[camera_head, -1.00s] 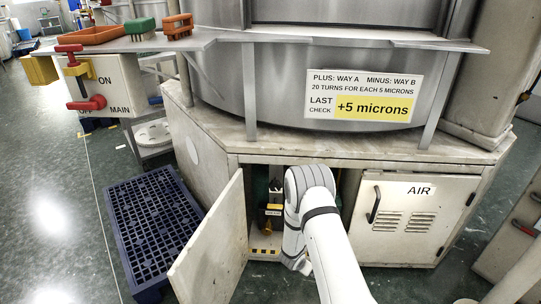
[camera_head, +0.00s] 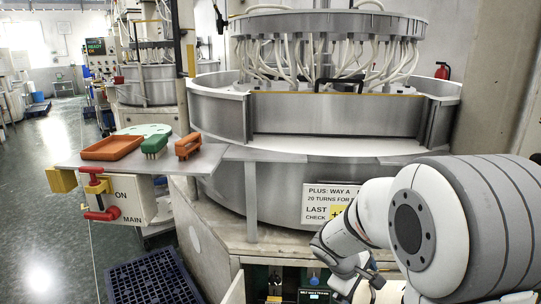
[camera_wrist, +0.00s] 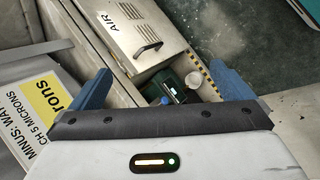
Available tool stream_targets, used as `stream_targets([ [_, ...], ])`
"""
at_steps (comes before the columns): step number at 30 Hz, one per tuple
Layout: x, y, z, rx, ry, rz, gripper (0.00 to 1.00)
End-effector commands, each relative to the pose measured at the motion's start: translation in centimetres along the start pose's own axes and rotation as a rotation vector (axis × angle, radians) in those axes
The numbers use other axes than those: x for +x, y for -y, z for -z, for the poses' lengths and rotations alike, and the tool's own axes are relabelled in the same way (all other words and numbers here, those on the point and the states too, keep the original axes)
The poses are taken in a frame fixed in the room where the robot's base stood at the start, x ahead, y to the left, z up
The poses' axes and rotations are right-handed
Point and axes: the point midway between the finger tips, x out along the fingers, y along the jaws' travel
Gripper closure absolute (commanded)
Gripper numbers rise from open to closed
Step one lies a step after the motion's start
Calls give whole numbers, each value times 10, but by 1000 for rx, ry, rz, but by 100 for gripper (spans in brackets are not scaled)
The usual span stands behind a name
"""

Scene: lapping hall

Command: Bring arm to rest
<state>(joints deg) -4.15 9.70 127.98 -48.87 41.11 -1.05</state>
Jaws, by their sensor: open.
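My white arm is bent and raised in front of the lapping machine (camera_head: 300,118), filling the lower right of the head view. My gripper (camera_head: 358,274) points downward in front of the machine's base; part of it is cut off or hard to make out there. In the wrist view, the two blue fingers of my gripper (camera_wrist: 160,68) are spread wide with nothing between them. Beyond them lie the AIR cabinet door (camera_wrist: 130,28) and an open cabinet bay with a dark green unit (camera_wrist: 168,86) inside. My gripper is apart from these.
A shelf (camera_head: 215,160) holds an orange tray (camera_head: 110,147), a green brush (camera_head: 154,144) and an orange brush (camera_head: 188,146). Below it is the MAIN switch box (camera_head: 130,195) with red handles. A blue pallet (camera_head: 150,280) lies on the floor. The left aisle is clear.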

Motion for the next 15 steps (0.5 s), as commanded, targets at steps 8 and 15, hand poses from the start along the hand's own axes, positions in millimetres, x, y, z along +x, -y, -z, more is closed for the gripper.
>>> stream_targets([
  [8, -134, 15, -80, 434, -60, 206, 0],
  [15, -210, 48, -114, 696, -136, 401, 0],
])
